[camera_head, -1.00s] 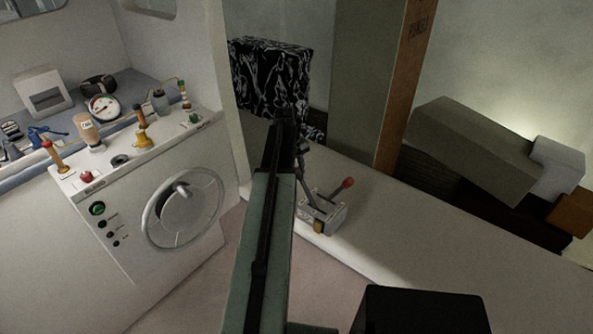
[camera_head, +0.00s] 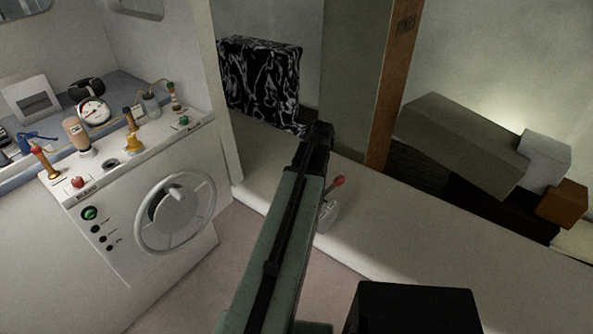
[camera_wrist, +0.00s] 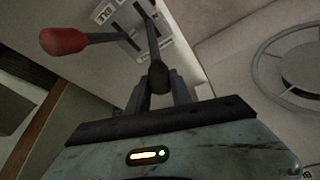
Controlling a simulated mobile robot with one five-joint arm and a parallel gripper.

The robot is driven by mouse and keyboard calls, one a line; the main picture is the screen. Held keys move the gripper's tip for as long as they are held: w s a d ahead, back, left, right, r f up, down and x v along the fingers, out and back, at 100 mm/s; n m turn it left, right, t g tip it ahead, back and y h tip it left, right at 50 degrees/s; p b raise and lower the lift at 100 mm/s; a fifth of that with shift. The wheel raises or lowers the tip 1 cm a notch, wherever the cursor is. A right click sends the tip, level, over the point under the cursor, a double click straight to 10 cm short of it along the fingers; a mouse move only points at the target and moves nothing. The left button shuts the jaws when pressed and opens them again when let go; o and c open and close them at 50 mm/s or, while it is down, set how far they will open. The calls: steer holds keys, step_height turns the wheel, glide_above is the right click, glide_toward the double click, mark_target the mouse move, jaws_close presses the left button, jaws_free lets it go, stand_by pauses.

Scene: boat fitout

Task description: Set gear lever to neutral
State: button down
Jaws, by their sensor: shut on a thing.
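The control box (camera_wrist: 133,22) carries two levers and shows at the top of the wrist view. One lever has a dark knob (camera_wrist: 158,76), the other a red knob (camera_wrist: 63,41) pointing left. My gripper (camera_wrist: 158,92) is shut on the dark-knobbed lever, one finger on each side of its knob. The red-knobbed lever is apart from the fingers. In the head view the box (camera_head: 327,216) and the red knob (camera_head: 338,181) show just right of my arm, which hides the dark lever and my fingers.
A white console with a steering wheel (camera_head: 176,212) stands left of my arm, with several small levers and buttons on top. A wooden post (camera_head: 388,100) rises behind the box. The pale bench (camera_head: 430,240) to the right is clear.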

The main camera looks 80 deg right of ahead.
steer(key=shift+s+a, duration=0.4)
steer(key=shift+s, duration=0.3)
steer(key=shift+s+a, duration=0.35)
steer(key=shift+s, duration=0.3)
steer(key=c, duration=1.1)
jaws_free()
steer(key=shift+r, duration=0.1)
steer(key=shift+r, duration=0.1)
steer(key=p+v, duration=0.7)
steer(key=shift+s+a+r, duration=0.1)
steer(key=shift+a+r, duration=0.05)
steer(key=shift+r, duration=0.1)
